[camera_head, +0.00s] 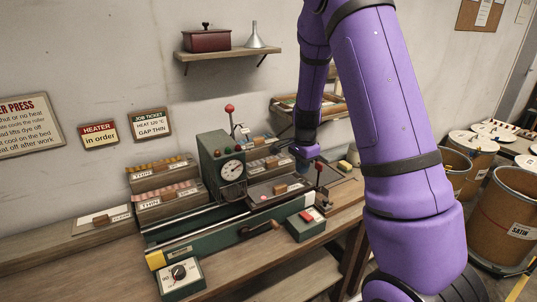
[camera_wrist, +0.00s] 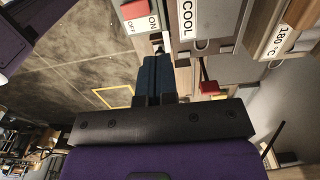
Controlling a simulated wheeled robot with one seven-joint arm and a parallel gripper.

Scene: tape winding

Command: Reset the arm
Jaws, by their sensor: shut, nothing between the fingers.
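The fingertips point toward a red and white ON/OFF switch (camera_wrist: 140,16) and a COOL label (camera_wrist: 187,14). A red knob (camera_wrist: 208,87) is right of the fingers. I cannot tell how far the fingers are from these. In the head view the fingers are not clearly seen.
A red-topped switch box (camera_head: 306,222) and a dial box (camera_head: 180,277) stand at the bench front. Strip racks (camera_head: 166,200) stand left of the press. A wall shelf (camera_head: 228,52) holds a red box and a funnel. Drums (camera_head: 505,215) stand at right.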

